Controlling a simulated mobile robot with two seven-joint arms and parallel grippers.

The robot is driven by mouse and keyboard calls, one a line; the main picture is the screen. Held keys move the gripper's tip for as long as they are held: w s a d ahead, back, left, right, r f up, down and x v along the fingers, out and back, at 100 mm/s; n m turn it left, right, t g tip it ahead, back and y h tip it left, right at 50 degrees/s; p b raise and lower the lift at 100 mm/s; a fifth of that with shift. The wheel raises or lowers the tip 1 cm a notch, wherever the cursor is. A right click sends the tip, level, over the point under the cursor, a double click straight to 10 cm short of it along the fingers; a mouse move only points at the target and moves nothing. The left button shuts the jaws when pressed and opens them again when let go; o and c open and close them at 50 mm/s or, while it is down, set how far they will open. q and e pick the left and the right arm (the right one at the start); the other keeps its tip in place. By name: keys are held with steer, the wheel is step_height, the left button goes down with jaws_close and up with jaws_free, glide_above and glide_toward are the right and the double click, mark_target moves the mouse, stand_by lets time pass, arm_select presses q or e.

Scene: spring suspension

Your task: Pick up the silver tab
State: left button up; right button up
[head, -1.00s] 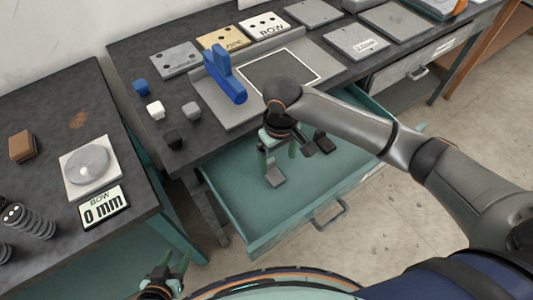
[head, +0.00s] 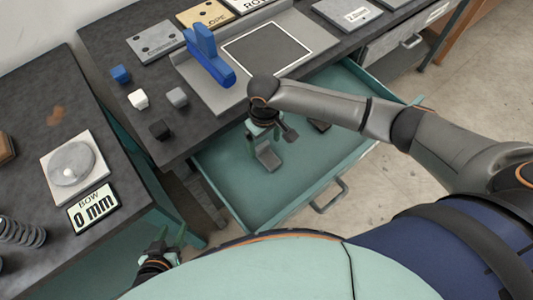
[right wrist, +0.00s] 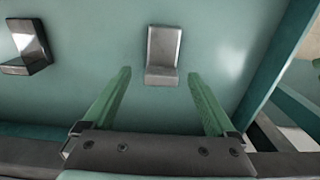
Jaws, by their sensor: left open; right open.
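The silver tab (head: 268,158) is a small L-shaped metal piece lying in the open teal drawer (head: 230,190). In the right wrist view the silver tab (right wrist: 163,50) is centred just beyond and between the fingertips. My right gripper (head: 264,148) is inside the drawer above the tab, partly hiding it in the head view. Its green fingers (right wrist: 160,75) are open with nothing between them. My left gripper (head: 168,244) is open and empty at the lower left, away from the drawer.
A darker L-shaped tab (right wrist: 27,46) lies to the left in the wrist view; it also shows in the head view (head: 320,126). The drawer's walls and the dark bench (head: 205,125) bound the right gripper. A blue block piece (head: 207,55) stands on the bench.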

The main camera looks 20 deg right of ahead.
mark_target(264, 146)
step_height(264, 146, down, 4)
steer(key=shift+a+r, duration=0.1)
jaws_close()
stand_by(0.8)
